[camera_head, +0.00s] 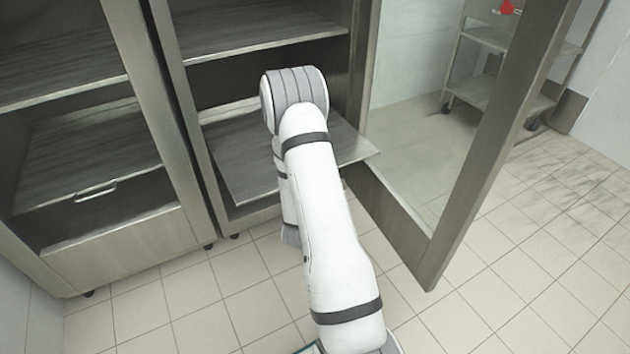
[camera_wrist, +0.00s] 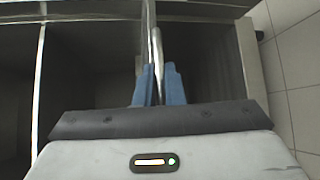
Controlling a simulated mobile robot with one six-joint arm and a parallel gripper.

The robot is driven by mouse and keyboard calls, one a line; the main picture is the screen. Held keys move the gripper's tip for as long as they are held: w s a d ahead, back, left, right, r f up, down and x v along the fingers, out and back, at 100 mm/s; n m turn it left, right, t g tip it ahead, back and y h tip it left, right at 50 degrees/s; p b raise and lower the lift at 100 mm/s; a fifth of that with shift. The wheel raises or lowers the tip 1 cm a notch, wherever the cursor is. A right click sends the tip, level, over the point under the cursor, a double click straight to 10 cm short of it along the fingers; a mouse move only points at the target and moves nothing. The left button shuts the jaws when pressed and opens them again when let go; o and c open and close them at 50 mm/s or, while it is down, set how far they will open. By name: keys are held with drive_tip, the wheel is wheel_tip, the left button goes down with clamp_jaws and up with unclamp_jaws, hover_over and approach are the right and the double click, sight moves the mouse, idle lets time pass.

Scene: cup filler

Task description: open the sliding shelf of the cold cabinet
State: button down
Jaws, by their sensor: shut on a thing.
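The cold cabinet (camera_head: 360,60) stands at the back with its right-hand bay open. In that bay a low grey sliding shelf (camera_head: 235,165) juts out past the cabinet front, its right front corner clear of the frame. My arm covers the middle of its front edge. In the wrist view my gripper (camera_wrist: 157,78) has its blue fingers closed on a thin metal handle (camera_wrist: 156,45). The handle runs upward in the picture alongside the shelf's edge. My gripper is hidden behind my arm in the head view.
A glass door (camera_head: 480,165) stands swung open to the right of the bay. The left bay has a lower shelf with its own handle (camera_head: 96,191). A wheeled cart (camera_head: 480,85) stands behind the glass. The tiled floor in front is clear.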

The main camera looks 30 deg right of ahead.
drive_tip(key=c, duration=1.5)
unclamp_jaws()
drive_tip(key=shift+s, duration=0.1)
drive_tip(key=p+v, duration=0.2)
drive_tip(key=v, duration=0.6)
